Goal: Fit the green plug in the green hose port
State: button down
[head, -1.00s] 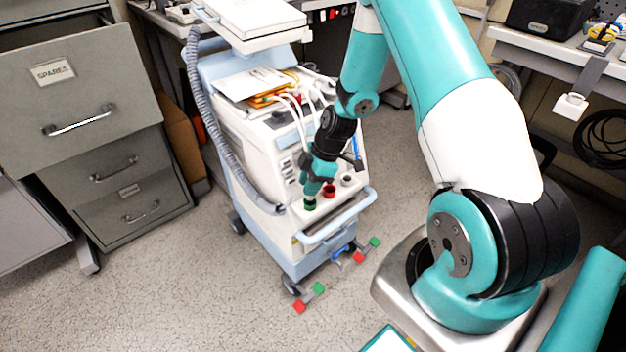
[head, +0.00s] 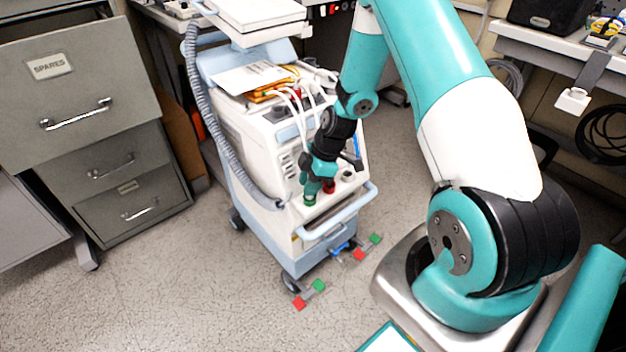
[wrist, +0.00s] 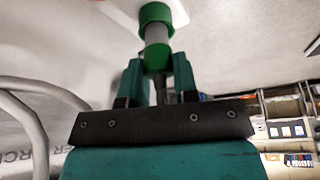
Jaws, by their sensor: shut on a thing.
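In the head view my gripper (head: 313,185) stands over the green port (head: 310,200) at the cart's front left. The plug is mostly hidden there by the gripper.
The red port (head: 328,186) and a grey port (head: 347,176) sit right of the green one. The cart's blue handle (head: 345,214) lies in front. A ribbed grey hose (head: 222,135) hangs at the cart's left. Grey drawers (head: 95,120) stand left; floor between is clear.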

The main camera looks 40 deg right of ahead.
jog(key=shift+f+b, duration=0.45)
jog(key=shift+f, duration=0.25)
jog(key=c, duration=0.8)
grip_release()
jog(key=shift+r, duration=0.1)
jog(key=p+v, duration=0.3)
jog(key=v, duration=1.4)
jog(key=s+a+r+m, duration=0.1)
jog(key=s+a+r, duration=0.1)
jog(key=a+r, duration=0.45)
jog(key=s+a+r+m, duration=0.15)
jog(key=a+r, duration=0.25)
jog(key=a, duration=0.5)
jog(key=s+a+r+m+g, duration=0.1)
jog(key=s+a+r+m, duration=0.1)
jog(key=s+a+r, duration=0.35)
jog(key=s+a+r+m+g, duration=0.1)
jog(key=s+a+r+m, duration=0.1)
jog(key=s+a, duration=0.65)
notch_tip(320, 180, up, 15)
jog(key=s+d+p, duration=0.2)
jog(key=p, duration=1.3)
jog(key=shift+s+f, duration=0.2)
jog(key=shift+s, duration=0.05)
